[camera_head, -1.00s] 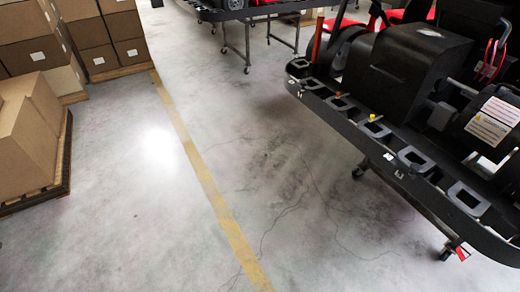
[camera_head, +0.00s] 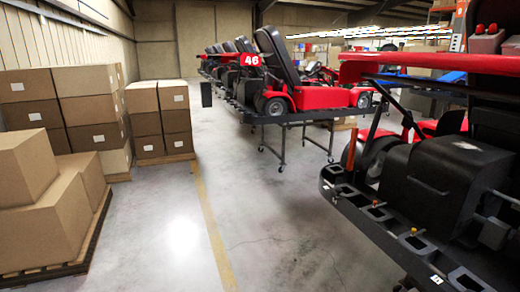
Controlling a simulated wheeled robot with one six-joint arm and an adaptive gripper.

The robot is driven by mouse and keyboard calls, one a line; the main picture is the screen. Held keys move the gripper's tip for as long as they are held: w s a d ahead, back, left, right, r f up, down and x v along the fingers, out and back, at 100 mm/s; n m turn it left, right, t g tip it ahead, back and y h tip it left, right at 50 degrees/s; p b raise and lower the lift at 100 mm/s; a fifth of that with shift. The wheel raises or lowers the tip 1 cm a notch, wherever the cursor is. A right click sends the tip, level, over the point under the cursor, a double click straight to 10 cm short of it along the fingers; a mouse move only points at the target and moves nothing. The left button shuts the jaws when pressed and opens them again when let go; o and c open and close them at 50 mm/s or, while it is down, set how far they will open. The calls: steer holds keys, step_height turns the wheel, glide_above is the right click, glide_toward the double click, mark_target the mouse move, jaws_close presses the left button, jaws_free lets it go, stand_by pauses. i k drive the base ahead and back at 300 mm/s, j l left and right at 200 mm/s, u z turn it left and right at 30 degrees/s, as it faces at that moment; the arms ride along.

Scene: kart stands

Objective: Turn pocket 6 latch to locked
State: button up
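A black rail with several square pockets (camera_head: 378,213) runs along the edge of the near kart stand at the lower right. A white label (camera_head: 436,279) that looks like a 5 is on the rail near the bottom edge. I cannot tell which pocket is number 6, nor make out its latch or the latch's position. The rail's near end is cut off by the frame. My gripper is not in view.
A black box-shaped part (camera_head: 440,185) of the near kart sits behind the rail. A red kart (camera_head: 300,95) marked 46 stands on a wheeled stand further back. Cardboard boxes (camera_head: 40,220) on pallets fill the left. The floor (camera_head: 270,240) between is clear, with a yellow line.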

mark_target(338, 191)
steer(key=i+j, duration=0.1)
steer(key=i, duration=0.45)
steer(key=i+j, duration=0.15)
steer(key=i, duration=0.4)
steer(key=i+j, duration=0.1)
steer(key=i, duration=0.45)
